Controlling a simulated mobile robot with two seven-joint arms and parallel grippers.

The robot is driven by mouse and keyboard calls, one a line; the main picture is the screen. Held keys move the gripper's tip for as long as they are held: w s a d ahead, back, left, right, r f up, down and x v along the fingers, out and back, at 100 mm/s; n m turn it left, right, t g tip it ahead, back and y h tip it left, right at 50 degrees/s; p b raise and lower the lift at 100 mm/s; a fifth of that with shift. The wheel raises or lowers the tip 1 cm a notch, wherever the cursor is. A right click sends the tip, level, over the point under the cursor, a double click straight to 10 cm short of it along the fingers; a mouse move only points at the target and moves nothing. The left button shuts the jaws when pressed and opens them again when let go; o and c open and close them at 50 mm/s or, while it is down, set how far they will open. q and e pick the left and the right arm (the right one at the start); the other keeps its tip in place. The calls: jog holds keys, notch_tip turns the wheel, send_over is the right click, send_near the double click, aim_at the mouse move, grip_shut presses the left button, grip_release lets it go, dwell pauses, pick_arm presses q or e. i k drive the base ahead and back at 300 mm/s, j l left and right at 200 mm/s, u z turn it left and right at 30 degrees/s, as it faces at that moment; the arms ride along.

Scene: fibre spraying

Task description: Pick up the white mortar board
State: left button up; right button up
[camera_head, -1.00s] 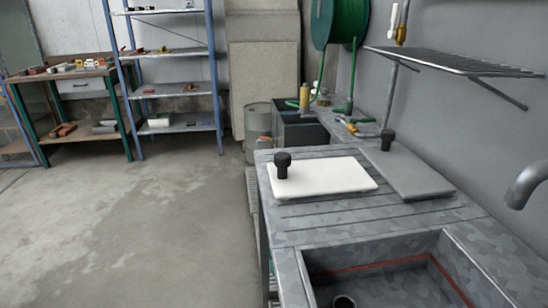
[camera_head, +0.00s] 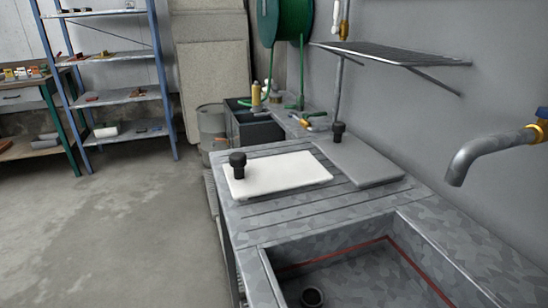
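The white mortar board (camera_head: 283,175) lies flat on the ribbed drainboard of the metal sink unit, near its left edge. A black knob-like handle (camera_head: 238,165) stands upright at its left end. A grey board (camera_head: 362,164) with a similar black handle (camera_head: 338,132) lies just right of it, towards the wall. Neither of my grippers shows in the head view.
The sink basin (camera_head: 330,269) is in front of the boards, with a tap (camera_head: 490,148) at the right. A wire shelf (camera_head: 386,54) hangs over the grey board. Blue shelving (camera_head: 112,96) stands at the back left. Open concrete floor (camera_head: 105,220) lies left of the sink unit.

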aim_at(245, 179)
jog(key=i+j+z, duration=0.35)
jog(key=j, duration=0.3)
jog(key=i+j+z, duration=0.15)
jog(key=j, duration=0.25)
jog(key=i+j+z, duration=0.15)
jog(key=i+j, duration=0.15)
jog(key=i+j+z, duration=0.15)
jog(key=j, duration=0.35)
jog(key=i+j+z, duration=0.2)
jog(key=j, duration=0.25)
jog(key=j+z, duration=0.15)
jog(key=j, duration=0.25)
jog(key=j+z, duration=0.15)
jog(key=j, duration=0.35)
jog(key=i, duration=0.05)
